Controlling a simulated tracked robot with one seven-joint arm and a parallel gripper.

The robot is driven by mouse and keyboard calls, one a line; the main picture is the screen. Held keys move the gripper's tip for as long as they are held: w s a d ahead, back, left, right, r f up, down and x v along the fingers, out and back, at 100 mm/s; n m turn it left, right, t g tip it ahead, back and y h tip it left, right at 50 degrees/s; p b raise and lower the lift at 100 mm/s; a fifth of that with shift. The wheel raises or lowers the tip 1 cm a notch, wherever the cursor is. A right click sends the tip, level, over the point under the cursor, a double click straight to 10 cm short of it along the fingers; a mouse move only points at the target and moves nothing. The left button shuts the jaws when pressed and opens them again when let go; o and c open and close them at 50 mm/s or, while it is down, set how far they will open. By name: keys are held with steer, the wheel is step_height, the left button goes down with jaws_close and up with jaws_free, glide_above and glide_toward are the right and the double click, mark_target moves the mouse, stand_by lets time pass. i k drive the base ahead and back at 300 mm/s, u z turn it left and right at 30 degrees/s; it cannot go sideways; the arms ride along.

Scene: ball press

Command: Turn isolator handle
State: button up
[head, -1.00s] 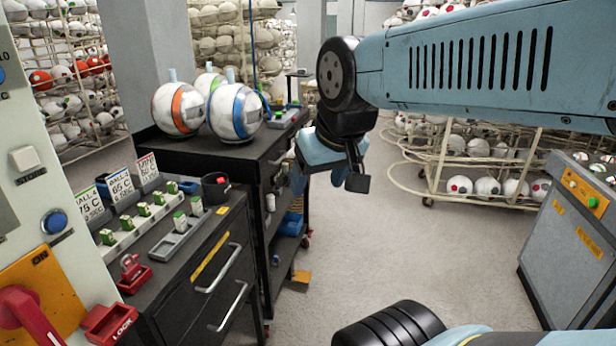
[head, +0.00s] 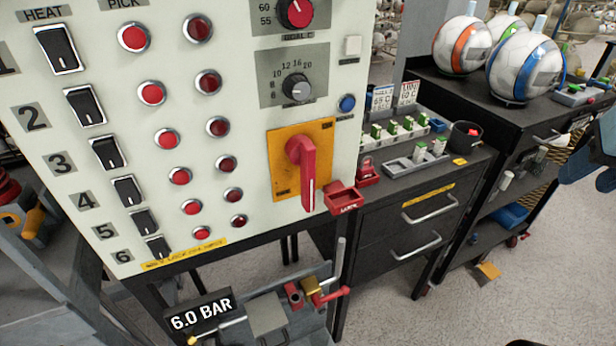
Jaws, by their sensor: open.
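The red isolator handle (head: 304,172) sits on a yellow plate (head: 280,182) at the lower right of the pale control panel. Its grip points down, with a white line along it. A red box marked LOCK (head: 345,198) is just right of the handle's lower end; I cannot tell whether they touch. My gripper (head: 596,158) shows only in part at the right picture edge, blue and dark. It is open and well apart from the handle, with nothing seen in it.
The panel (head: 235,215) carries switches and red lamps. Below it are a 6.0 BAR sign (head: 200,312) and a valve with a red lever (head: 330,296). A dark drawer cabinet (head: 385,230) stands to the right, and balls stand on a dark bench (head: 450,88) behind.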

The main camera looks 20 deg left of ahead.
mark_target(300, 150)
steer(key=u, duration=1.4)
steer(key=k, duration=1.05)
steer(key=u, duration=0.1)
steer(key=i, duration=0.3)
